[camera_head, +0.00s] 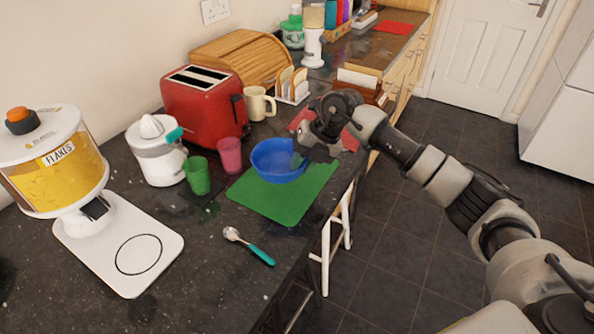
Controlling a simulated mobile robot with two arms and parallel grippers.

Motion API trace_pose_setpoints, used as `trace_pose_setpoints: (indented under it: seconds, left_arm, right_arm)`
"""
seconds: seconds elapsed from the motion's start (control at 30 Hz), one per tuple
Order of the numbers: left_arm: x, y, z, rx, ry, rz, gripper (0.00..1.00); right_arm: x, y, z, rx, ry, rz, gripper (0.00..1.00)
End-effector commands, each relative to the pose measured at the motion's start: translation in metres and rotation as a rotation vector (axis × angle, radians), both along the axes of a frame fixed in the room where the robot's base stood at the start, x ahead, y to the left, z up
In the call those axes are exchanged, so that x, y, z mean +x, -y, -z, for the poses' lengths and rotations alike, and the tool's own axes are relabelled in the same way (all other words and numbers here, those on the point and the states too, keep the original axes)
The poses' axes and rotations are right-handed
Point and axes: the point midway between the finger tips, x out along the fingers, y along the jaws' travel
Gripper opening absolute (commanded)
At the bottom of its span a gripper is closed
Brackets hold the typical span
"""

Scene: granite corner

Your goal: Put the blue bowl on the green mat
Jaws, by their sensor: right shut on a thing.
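The blue bowl (272,164) is upright over the far part of the green mat (282,204), which lies on the dark counter near its front edge. I cannot tell whether the bowl touches the mat. My right gripper (302,158) is shut on the bowl's right rim, its arm coming in from the right. The fingertips are partly hidden against the bowl. My left gripper is not in view.
A pink cup (230,155) and a green cup (197,175) stand left of the bowl. A red toaster (205,108) and a cream mug (257,103) are behind. A teal-handled spoon (249,246) lies in front. A flakes dispenser (62,165) stands at left.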

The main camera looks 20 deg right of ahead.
Motion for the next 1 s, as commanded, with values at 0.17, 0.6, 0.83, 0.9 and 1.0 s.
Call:
trace_pose_setpoints:
  seconds: [0.17,0.6,0.83,0.9,1.0]
  left_arm:
    - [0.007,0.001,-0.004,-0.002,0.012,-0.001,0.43]
    - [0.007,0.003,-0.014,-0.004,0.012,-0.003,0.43]
    - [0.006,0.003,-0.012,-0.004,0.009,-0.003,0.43]
    - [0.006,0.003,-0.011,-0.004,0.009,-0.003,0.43]
    - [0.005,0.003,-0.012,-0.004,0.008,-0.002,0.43]
  right_arm:
    - [0.013,-0.009,0.008,0.001,0.003,0.002,0.00]
    - [0.014,-0.009,0.049,0.000,0.004,0.002,0.00]
    - [0.013,-0.009,0.052,0.000,0.003,0.001,0.00]
    - [0.013,-0.008,0.053,-0.001,0.002,0.002,0.20]
    - [0.013,-0.008,0.053,0.000,0.001,0.002,0.36]
